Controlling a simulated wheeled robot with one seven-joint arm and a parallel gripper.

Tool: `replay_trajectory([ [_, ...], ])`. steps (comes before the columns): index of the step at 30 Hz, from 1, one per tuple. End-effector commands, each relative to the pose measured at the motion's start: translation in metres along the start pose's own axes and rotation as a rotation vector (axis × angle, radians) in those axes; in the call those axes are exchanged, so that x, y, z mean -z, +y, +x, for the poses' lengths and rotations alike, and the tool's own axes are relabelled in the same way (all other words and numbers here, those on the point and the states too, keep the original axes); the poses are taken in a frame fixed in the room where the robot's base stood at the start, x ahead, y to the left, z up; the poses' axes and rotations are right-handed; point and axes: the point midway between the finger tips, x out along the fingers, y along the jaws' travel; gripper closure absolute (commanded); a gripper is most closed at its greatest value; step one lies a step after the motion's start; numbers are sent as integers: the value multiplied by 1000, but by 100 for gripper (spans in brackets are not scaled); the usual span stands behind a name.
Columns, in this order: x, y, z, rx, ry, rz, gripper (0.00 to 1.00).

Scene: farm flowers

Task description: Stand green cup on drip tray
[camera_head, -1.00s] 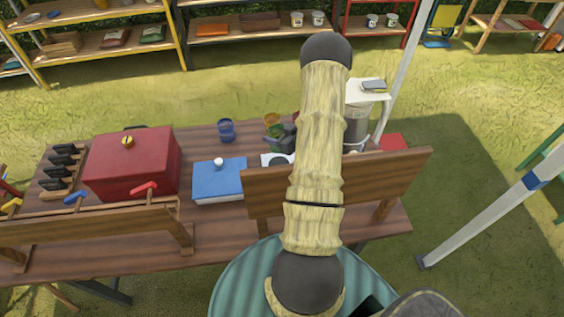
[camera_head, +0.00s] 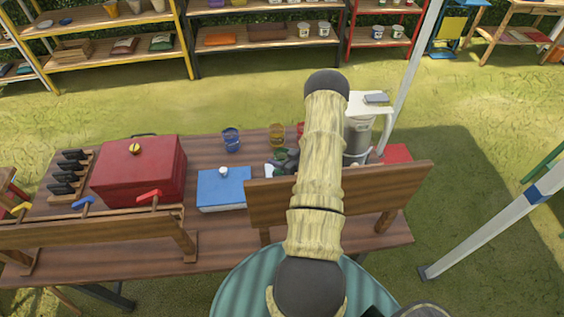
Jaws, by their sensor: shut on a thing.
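The green cup (camera_head: 280,153) is small in the head view, behind the boards near the table's middle. My gripper (camera_head: 284,160) is a dark shape at the cup, shut on it, and partly hidden by my straw-coloured arm. A small white piece (camera_head: 269,168) shows just below the cup, right of the blue box. It may be the drip tray, but most of it is covered by my gripper and arm. I cannot tell whether the cup touches it.
A blue cup (camera_head: 231,140), a yellow cup (camera_head: 277,134) and a partly hidden red cup (camera_head: 300,129) stand behind. A white-topped machine (camera_head: 359,135) is right of my arm. A blue box (camera_head: 223,189), a large red box (camera_head: 138,172) and an upright wooden board (camera_head: 395,183) crowd the table.

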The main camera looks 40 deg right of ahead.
Motion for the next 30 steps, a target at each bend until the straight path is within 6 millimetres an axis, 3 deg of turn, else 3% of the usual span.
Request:
replay_trajectory([
  [9, -31, -1, 13, 2, 0, 1, 67],
  [22, -37, -1, 16, 2, 0, 0, 67],
  [23, -36, -1, 15, 1, 0, 0, 38],
  [25, -36, -1, 15, 1, 0, 0, 24],
  [30, -36, -1, 15, 1, 0, 0, 22],
])
